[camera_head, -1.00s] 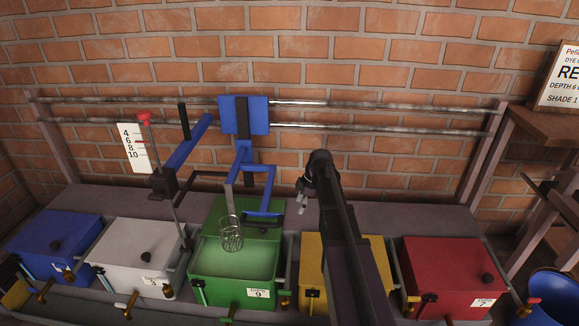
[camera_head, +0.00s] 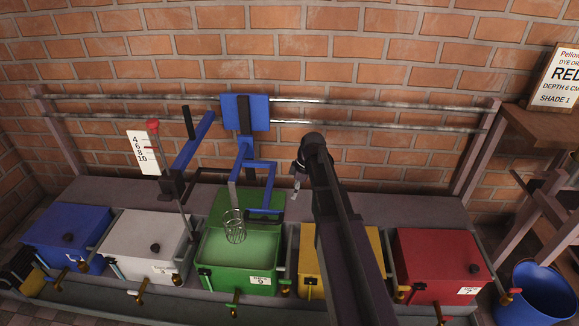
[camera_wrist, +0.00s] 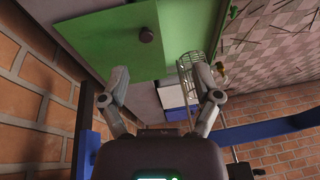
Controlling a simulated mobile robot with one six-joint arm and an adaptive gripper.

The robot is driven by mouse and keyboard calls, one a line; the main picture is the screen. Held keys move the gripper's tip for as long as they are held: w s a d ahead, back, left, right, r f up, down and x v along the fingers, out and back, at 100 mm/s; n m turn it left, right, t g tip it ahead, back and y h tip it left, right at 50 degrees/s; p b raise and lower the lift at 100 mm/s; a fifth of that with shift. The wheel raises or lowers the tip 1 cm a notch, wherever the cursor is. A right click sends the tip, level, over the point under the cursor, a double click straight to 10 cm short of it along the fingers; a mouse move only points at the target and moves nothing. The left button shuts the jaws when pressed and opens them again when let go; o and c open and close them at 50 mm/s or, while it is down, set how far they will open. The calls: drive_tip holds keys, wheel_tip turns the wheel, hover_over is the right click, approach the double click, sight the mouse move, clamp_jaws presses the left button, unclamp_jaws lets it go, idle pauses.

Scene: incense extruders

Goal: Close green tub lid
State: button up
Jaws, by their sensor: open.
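The green tub (camera_head: 236,279) stands in the middle of the row with its top open, showing pale green liquid. Its green lid (camera_head: 262,205) is raised at the tub's back. In the wrist view the lid (camera_wrist: 105,40) fills the upper left, with a dark round knob (camera_wrist: 146,34) on the face towards me. My gripper (camera_head: 297,185) is up behind and right of the lid. A wire basket (camera_head: 235,228) hangs over the tub.
Blue frame bars (camera_head: 245,172) hold the basket and pass close to the lid. Blue (camera_head: 50,236), white (camera_head: 128,232), yellow (camera_head: 307,262) and red (camera_head: 430,258) tubs, all lidded, flank the green one. Metal rails (camera_head: 380,106) run along the brick wall.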

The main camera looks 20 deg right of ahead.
drive_tip(key=s+a+r+m+p, duration=0.2)
drive_tip(key=r+p, duration=0.4)
drive_tip(key=s+a+r+m+h+p, duration=0.1)
drive_tip(key=s+r+m+p, duration=0.1)
drive_tip(key=r+p, duration=0.4)
drive_tip(key=shift+s+a+r, duration=0.3)
drive_tip(key=shift+s+a, duration=0.1)
drive_tip(key=shift+s, duration=0.2)
drive_tip(key=shift+f, duration=0.1)
drive_tip(key=shift+w+d+f+n+y+b, duration=0.35)
drive_tip(key=shift+w+d+f+n+b, duration=1.15)
drive_tip(key=shift+f+b, duration=2.8)
drive_tip(key=shift+w+d+f+n+y+b, duration=0.4)
drive_tip(key=shift+w+d+f+n+b, duration=1.15)
drive_tip(key=shift+f+b, duration=2.7)
drive_tip(key=shift+w+d+f+n+y+b, duration=0.35)
drive_tip(key=shift+w+d+f+n+b, duration=1.15)
drive_tip(key=shift+f+b, duration=2.75)
drive_tip(key=shift+w+a+r+m, duration=0.25)
drive_tip(key=shift+w+a+m, duration=0.2)
drive_tip(key=shift+a, duration=0.1)
